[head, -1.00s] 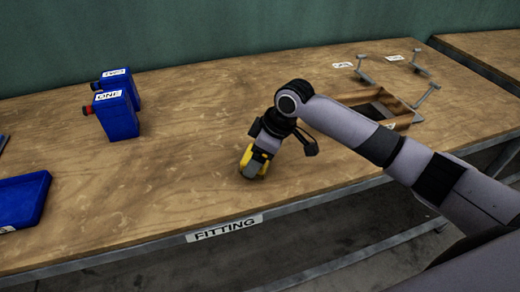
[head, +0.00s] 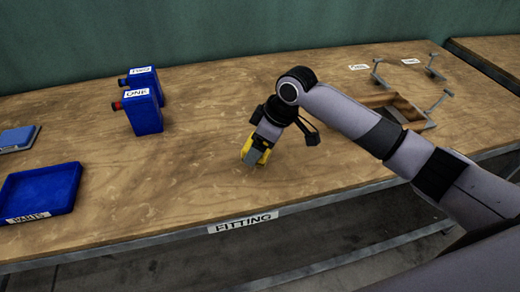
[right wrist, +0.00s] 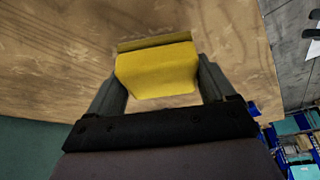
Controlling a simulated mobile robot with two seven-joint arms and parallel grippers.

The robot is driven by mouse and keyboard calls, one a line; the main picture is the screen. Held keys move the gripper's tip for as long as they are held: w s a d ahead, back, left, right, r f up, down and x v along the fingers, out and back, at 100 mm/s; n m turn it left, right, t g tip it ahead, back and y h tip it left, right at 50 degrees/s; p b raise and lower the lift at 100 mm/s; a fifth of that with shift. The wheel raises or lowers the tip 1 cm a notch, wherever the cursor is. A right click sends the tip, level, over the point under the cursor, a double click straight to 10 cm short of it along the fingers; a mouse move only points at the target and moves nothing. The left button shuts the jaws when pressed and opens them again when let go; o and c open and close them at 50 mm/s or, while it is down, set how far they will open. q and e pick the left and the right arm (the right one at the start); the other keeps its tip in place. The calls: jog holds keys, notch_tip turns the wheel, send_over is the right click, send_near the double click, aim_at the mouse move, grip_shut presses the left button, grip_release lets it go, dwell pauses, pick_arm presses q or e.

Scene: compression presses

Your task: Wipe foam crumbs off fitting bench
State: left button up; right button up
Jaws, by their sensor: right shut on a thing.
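The fitting bench (head: 200,190) is a wooden worktop with a FITTING label (head: 243,222) on its front edge. My right gripper (head: 253,156) points down at the middle of the bench, close to its surface. It is shut on a yellow block (head: 249,151), which looks like a sponge. In the right wrist view the yellow block (right wrist: 156,72) sits between the two fingers. I cannot tell whether the block touches the wood. Pale flecks show on the wood, but I cannot tell crumbs from grain. My left gripper is not in view.
Blue containers labelled ONE (head: 143,109) and TWO (head: 140,77) stand at the back left. A blue PARTS tray (head: 40,192) lies at the front left. A wooden holder (head: 392,103) and metal brackets (head: 436,72) are at the right. The bench middle is clear.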

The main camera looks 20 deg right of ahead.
jog(key=shift+r, duration=1.45)
